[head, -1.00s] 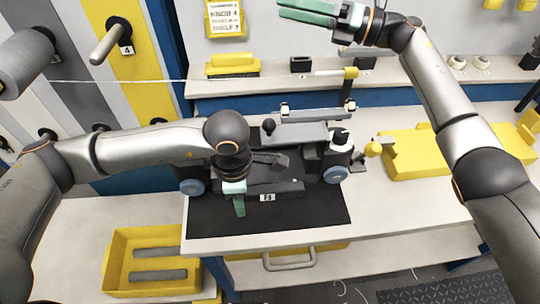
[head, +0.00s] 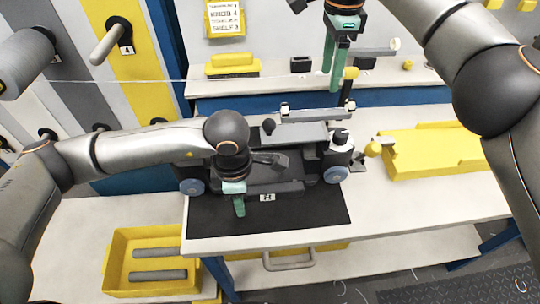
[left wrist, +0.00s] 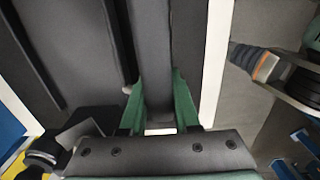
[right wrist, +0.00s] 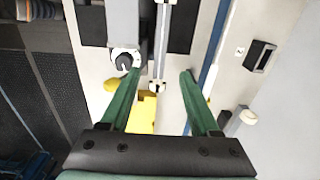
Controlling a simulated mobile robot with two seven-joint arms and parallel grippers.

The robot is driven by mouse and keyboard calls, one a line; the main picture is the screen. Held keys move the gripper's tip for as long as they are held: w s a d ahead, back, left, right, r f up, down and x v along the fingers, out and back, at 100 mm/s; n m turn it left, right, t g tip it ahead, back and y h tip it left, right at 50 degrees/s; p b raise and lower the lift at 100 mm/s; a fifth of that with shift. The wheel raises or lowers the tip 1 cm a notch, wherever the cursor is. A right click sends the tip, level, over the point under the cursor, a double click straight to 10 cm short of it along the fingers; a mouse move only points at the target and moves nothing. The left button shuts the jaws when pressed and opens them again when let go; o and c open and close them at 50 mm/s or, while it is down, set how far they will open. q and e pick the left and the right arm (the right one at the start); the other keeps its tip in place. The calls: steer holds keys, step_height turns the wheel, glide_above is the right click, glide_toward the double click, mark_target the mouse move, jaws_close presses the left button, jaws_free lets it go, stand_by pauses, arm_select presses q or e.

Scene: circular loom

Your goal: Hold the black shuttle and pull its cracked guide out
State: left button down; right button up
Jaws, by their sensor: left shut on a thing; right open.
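The black shuttle (head: 285,187) sits on a dark mat, with blue-grey wheels at both ends and a small label in front. My left gripper (head: 239,207) points down and is shut on its front bar; the left wrist view shows the fingers around the dark bar (left wrist: 155,60). My right gripper (head: 340,75) is open, empty and pointing down, beside the guide's tip in the head view.
A pale thread runs from the grey spool (head: 22,62) towards the guide. A yellow tray (head: 430,157) lies right of the shuttle. A yellow bin (head: 120,265) with two dark bars stands lower left. A shelf (head: 240,88) behind holds small parts. The front right tabletop is clear.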

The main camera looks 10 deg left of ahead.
mark_target(322, 113)
step_height(322, 113, down, 10)
steer(key=shift+f, duration=0.15)
stand_by(0.4)
steer(key=shift+c, duration=0.2)
jaws_close()
stand_by(1.1)
